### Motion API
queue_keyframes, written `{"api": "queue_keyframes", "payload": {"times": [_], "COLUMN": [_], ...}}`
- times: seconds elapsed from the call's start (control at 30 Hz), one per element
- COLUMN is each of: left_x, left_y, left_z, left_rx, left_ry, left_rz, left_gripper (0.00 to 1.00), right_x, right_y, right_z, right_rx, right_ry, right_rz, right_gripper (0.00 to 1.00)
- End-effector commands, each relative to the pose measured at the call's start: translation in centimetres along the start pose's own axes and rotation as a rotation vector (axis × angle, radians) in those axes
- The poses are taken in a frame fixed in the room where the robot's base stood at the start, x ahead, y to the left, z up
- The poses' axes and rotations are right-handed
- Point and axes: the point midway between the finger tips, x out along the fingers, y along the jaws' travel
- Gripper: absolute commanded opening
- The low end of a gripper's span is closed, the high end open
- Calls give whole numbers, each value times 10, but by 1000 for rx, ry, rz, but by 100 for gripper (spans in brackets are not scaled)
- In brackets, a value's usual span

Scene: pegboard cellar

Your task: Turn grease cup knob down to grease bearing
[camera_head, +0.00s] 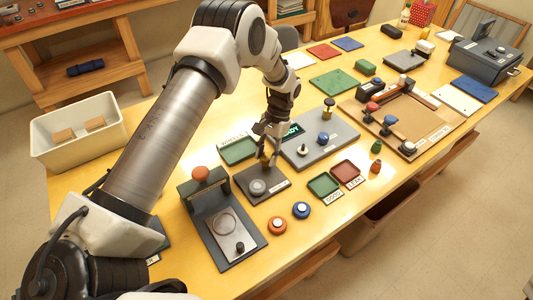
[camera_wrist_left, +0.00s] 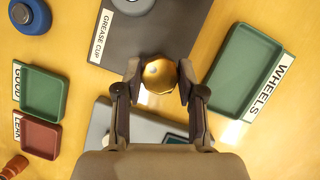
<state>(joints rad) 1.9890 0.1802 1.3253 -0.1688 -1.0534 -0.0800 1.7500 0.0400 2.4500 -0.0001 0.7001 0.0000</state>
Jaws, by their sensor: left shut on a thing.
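The brass grease cup knob (camera_wrist_left: 158,76) is between the two fingers of my left gripper (camera_wrist_left: 158,90) in the left wrist view, and the fingers touch its sides. In the head view my left gripper (camera_head: 265,158) points down at the back edge of a dark square plate (camera_head: 273,197), with a little brass showing below the fingers. The plate, labelled GREASE CUP in the wrist view (camera_wrist_left: 175,32), carries a round grey metal part (camera_head: 257,187). Whether the knob is seated on the plate or held above it, I cannot tell. My right gripper is out of view.
A green WHEELS tray (camera_head: 236,151) lies close behind the plate. A grey panel (camera_head: 338,149) with knobs is on its right. Green (camera_head: 324,185) and red (camera_head: 346,173) trays, and orange (camera_head: 277,226) and blue (camera_head: 301,210) round pieces, lie nearby. A dark press-like fixture (camera_head: 207,206) stands left.

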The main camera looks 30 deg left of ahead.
Motion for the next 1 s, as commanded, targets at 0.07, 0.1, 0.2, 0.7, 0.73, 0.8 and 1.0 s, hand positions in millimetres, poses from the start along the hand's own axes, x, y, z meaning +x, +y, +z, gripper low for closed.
{"api": "queue_keyframes", "payload": {"times": [0.07, 0.1, 0.2, 0.7, 0.73, 0.8, 1.0], "left_x": [1, 1, 1, 1, 0, 0, 1], "left_y": [1, 1, 2, 4, 4, 4, 4], "left_z": [1, 1, 1, 2, 2, 2, 2], "left_rx": [67, 102, 190, 621, 644, 695, 811], "left_ry": [-3, -3, -3, -2, -2, -1, -1], "left_rz": [-28, -42, -78, -256, -266, -286, -335], "left_gripper": [4, 4, 4, 4, 4, 4, 4], "right_x": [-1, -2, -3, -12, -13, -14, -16], "right_y": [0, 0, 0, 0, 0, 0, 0], "right_z": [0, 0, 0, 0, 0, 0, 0], "right_rx": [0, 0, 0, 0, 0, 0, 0], "right_ry": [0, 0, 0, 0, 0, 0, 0], "right_rz": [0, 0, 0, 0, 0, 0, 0], "right_gripper": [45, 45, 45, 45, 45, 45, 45]}}
